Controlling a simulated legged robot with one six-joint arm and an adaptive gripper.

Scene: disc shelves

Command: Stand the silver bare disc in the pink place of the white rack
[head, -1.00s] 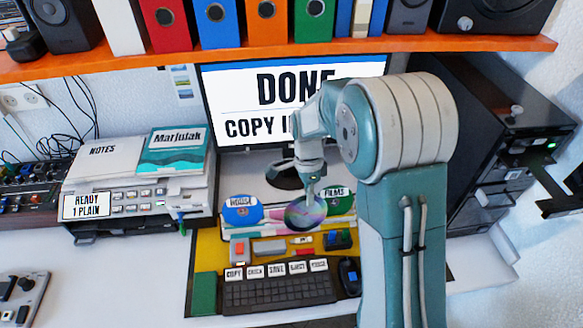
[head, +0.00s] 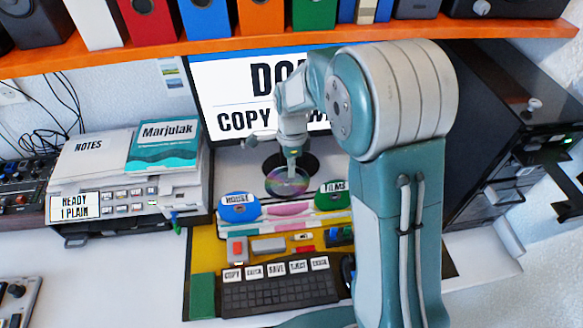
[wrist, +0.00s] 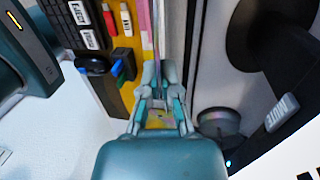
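The silver bare disc (head: 288,182), with a rainbow sheen, hangs below my gripper (head: 291,167) in the head view. My gripper is shut on its upper edge.
The monitor (head: 225,95) and its dark round foot (head: 305,163) are close behind the disc. A keyboard (head: 278,290) and small desk items lie in front of the rack. An orange shelf (head: 260,46) with binders runs above. A printer (head: 130,190) stands left, a black tower (head: 495,130) right.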

